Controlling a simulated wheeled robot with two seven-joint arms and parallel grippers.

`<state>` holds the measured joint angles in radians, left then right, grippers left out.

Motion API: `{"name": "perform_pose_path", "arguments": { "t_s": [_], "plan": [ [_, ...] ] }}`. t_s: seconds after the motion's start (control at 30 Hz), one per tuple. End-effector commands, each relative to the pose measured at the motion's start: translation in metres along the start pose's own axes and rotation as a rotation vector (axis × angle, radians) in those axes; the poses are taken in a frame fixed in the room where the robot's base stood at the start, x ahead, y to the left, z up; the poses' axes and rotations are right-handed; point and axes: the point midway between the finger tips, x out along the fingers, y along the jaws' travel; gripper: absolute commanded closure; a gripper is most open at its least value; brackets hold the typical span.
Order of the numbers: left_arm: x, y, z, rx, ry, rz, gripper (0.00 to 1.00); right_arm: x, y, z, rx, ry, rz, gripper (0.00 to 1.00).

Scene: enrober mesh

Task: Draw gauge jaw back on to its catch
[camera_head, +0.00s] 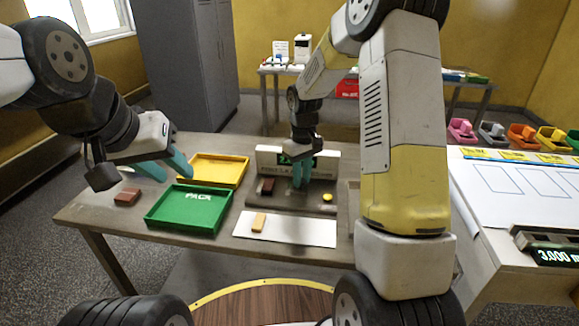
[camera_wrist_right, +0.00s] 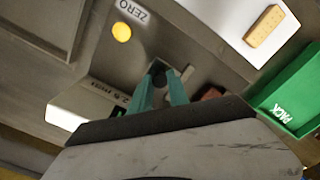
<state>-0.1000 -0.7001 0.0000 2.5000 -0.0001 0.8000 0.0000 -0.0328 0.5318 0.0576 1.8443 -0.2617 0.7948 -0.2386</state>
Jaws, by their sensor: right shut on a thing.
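The gauge (camera_head: 262,205) is a grey plate with an upright display panel behind it, on the table. It carries a yellow button (camera_head: 327,197), marked ZERO in the right wrist view (camera_wrist_right: 121,32). My right gripper (camera_head: 301,183) is down over the middle of the gauge, its teal fingers shut on a dark post-like part, seemingly the gauge jaw (camera_wrist_right: 157,68). The fingers hide most of it, and the catch cannot be made out. A dark red-brown block (camera_head: 267,186) lies on the gauge left of the fingers. My left gripper (camera_head: 166,167) is open and empty above the table's left side.
A green PACK tray (camera_head: 187,229) and a yellow tray (camera_head: 240,163) stand left of the gauge. A tan block (camera_head: 258,222) lies on a white sheet (camera_head: 300,230) in front. Another bench (camera_head: 500,245) is at right.

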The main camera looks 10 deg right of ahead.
Motion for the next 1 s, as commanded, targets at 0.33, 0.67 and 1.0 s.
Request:
{"name": "perform_pose_path", "arguments": {
  "t_s": [0.33,0.67,1.0],
  "plan": [
    [0.000,0.000,0.000,0.000,0.000,0.000,0.64,0.000,0.003,0.002,0.004,-0.004,0.003,0.57],
    [0.000,0.000,0.000,0.000,0.000,0.000,0.64,-0.016,0.003,0.001,0.003,0.000,0.005,0.57],
    [0.000,0.000,0.000,0.000,0.000,0.000,0.64,-0.069,0.003,0.001,0.004,-0.002,0.004,0.57]
  ]
}}
